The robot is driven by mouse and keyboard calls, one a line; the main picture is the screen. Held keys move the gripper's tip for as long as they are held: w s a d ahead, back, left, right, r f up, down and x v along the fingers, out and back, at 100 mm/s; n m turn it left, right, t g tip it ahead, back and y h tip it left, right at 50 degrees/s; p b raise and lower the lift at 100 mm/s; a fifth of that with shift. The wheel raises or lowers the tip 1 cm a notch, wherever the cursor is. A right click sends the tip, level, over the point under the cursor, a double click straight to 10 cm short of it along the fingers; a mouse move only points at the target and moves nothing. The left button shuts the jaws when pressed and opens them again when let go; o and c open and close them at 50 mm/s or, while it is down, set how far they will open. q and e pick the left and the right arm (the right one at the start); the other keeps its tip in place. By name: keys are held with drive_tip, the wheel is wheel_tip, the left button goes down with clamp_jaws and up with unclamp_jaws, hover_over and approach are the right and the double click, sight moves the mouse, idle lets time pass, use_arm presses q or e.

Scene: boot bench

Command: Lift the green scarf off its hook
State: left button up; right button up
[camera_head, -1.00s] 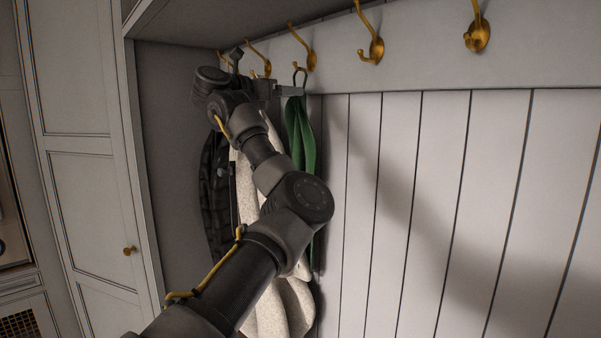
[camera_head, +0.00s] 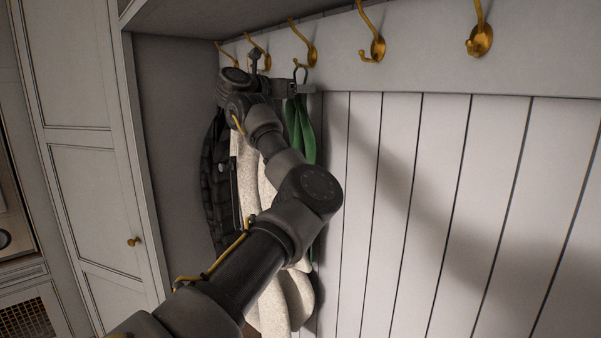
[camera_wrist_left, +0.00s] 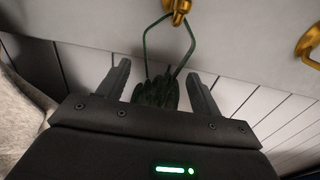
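The green scarf (camera_head: 305,137) hangs from a brass hook (camera_head: 304,45), the third from the left in the head view. In the left wrist view the scarf's bunched top (camera_wrist_left: 156,93) hangs on a thin green loop (camera_wrist_left: 147,42) that runs up to the hook (camera_wrist_left: 180,8). My left gripper (camera_head: 306,88) is at the scarf's top, just below the hook. In the left wrist view its two fingers (camera_wrist_left: 158,74) are apart, one on each side of the scarf, with gaps visible. My right gripper is not in view.
A cream fleecy garment (camera_head: 270,290) and a dark quilted one (camera_head: 216,190) hang left of the scarf, partly behind my left arm. More brass hooks (camera_head: 373,45) line the rail. The panelled wall (camera_head: 450,200) to the right is clear. A shelf (camera_head: 190,15) overhangs at upper left.

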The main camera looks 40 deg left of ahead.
use_arm(q)
drive_tip(key=c, duration=1.2)
drive_tip(key=shift+r, duration=0.15)
drive_tip(key=shift+r+b, duration=0.5)
drive_tip(key=shift+r, duration=0.05)
drive_tip(key=shift+s+a+r+b, duration=0.15)
drive_tip(key=shift+r+b, duration=0.55)
drive_tip(key=shift+r, duration=0.25)
drive_tip(key=shift+s+a+r+b, duration=0.1)
drive_tip(key=shift+s+a+b, duration=0.1)
drive_tip(key=shift+s+b, duration=2.05)
drive_tip(key=shift+s+a+f+b, duration=0.2)
drive_tip(key=shift+s+b, duration=0.5)
drive_tip(key=shift+s, duration=2.9)
drive_tip(key=shift+s+a+r+b, duration=0.25)
drive_tip(key=shift+s+b, duration=1.25)
drive_tip(key=shift+s, duration=1.45)
